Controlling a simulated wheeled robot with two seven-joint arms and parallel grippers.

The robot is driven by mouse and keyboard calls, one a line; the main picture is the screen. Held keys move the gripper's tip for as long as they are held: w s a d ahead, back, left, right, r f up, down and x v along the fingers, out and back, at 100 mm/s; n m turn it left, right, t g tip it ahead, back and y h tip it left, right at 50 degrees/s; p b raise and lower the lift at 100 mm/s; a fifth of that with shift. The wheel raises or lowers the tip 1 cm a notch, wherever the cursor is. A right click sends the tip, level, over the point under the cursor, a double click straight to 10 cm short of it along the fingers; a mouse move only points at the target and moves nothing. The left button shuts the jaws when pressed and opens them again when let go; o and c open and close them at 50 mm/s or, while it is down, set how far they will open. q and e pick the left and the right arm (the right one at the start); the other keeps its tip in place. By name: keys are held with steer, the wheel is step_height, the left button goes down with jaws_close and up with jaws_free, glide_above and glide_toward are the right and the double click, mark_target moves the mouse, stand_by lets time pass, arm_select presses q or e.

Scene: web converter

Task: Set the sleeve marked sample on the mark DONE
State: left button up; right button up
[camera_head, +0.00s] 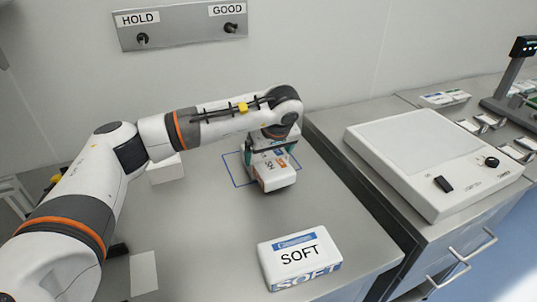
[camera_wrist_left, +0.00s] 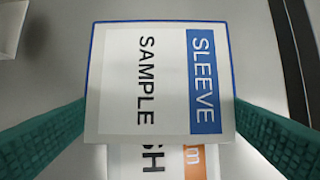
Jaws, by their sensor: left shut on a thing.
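The sleeve marked SAMPLE (camera_wrist_left: 160,75) fills the middle of the left wrist view, a white panel with blue edges and a blue SLEEVE band. My left gripper (camera_head: 270,155) is shut on it, with a green finger at each side. A narrower white pack with an orange patch (camera_wrist_left: 165,163) shows past the sleeve's lower edge; I cannot tell if it is inside or below. In the head view the white and orange pack (camera_head: 278,180) shows under my gripper, over a blue outlined square (camera_head: 235,172) on the bench. The word DONE is not readable.
A SOFT pack (camera_head: 300,260) lies at the front of the steel bench (camera_head: 200,225). A white block (camera_head: 166,169) stands behind my arm and a pale card (camera_head: 143,273) lies at front left. A light box (camera_head: 430,150) stands right. A HOLD and GOOD hook plate (camera_head: 182,24) is on the wall.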

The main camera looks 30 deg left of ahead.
arm_select(q)
steer(key=shift+f, duration=0.5)
steer(key=shift+f, duration=0.15)
steer(key=o, duration=0.6)
steer(key=b+v, duration=0.1)
steer(key=v, duration=1.1)
steer(key=shift+r, duration=0.2)
steer(key=shift+f, duration=0.1)
